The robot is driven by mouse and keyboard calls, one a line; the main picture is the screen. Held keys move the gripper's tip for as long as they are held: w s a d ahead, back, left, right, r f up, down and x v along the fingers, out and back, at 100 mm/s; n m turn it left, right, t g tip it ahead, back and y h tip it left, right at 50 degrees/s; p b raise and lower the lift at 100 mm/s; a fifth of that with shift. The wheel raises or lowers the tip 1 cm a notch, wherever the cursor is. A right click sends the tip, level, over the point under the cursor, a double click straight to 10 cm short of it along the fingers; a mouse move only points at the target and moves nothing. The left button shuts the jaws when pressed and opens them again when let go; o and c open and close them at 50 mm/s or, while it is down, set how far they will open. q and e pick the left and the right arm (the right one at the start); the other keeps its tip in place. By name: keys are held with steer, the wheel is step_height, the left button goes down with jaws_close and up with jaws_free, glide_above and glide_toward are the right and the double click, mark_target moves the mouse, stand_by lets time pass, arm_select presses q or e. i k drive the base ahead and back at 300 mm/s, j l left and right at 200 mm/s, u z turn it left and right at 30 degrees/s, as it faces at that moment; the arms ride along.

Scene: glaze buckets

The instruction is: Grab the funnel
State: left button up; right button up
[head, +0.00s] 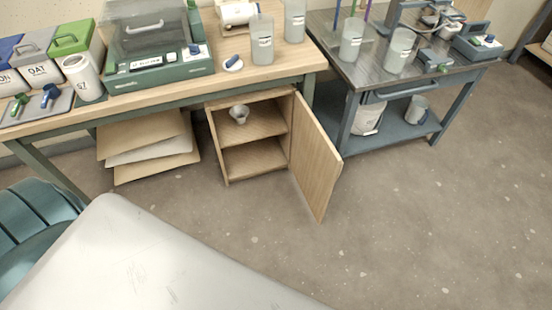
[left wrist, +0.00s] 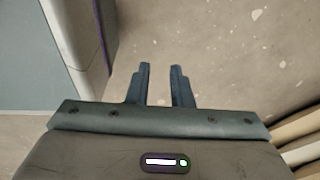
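A small grey-white funnel (head: 239,114) stands on the upper shelf of an open wooden cabinet (head: 218,147) under the wooden bench in the head view. My left gripper (left wrist: 162,68) shows only in the left wrist view. Its two dark fingers are apart with bare floor between and beyond them, so it is open and empty. The funnel is not in the left wrist view, and no gripper is near it in the head view. My right gripper is in neither view.
The cabinet door (head: 318,157) is swung open to the right. Boards (head: 150,152) lean left of the cabinet. The wooden bench (head: 120,105) above carries a green machine (head: 158,65) and containers. A dark side table (head: 372,82) stands at right. The floor (head: 400,220) in front is clear.

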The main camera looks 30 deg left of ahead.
mark_target(239, 113)
steer(key=i+l+u, duration=0.15)
steer(key=u, duration=0.25)
steer(key=i+l+u, duration=0.15)
steer(key=u, duration=0.3)
steer(key=i+l+u, duration=0.1)
steer(key=l+u, duration=0.45)
steer(key=u, duration=0.25)
steer(key=l+u, duration=0.3)
steer(key=u, duration=0.15)
steer(key=l+u, duration=0.1)
steer(key=l, duration=0.55)
steer(key=k+l+u, duration=0.1)
steer(key=l, duration=0.5)
steer(key=l+u, duration=0.1)
steer(key=l, duration=0.55)
steer(key=k+l, duration=0.15)
steer(key=l, duration=0.45)
steer(key=j+z, duration=0.4)
steer(key=j, duration=1.55)
